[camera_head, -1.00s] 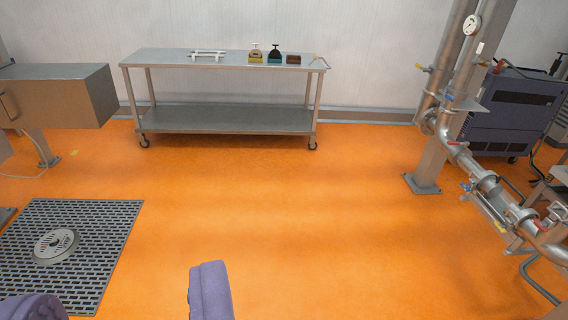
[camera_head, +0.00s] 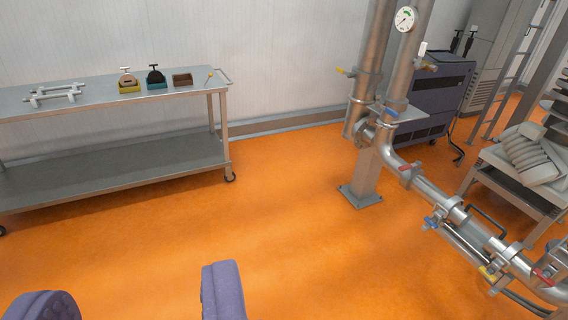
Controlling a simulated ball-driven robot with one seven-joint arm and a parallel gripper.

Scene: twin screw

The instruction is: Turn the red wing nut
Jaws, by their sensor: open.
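Two small red parts show on the steel pipework at the right. One red part (camera_head: 405,167) sits on the bend below the upright pipes. The other red part (camera_head: 543,277) sits on the lower pipe near the right edge. Both are too small to tell which is a wing nut. My gripper (camera_head: 132,298) is open and empty, its two purple fingers apart at the bottom left over bare floor. It is well away from the pipework and touches nothing.
Blue (camera_head: 431,222) and yellow (camera_head: 488,272) parts also sit on the pipe. A steel trolley (camera_head: 110,160) with small boxes stands at the left. A steel post (camera_head: 366,175) and a dark blue cabinet (camera_head: 440,95) stand behind the pipes. Orange floor (camera_head: 310,235) between is clear.

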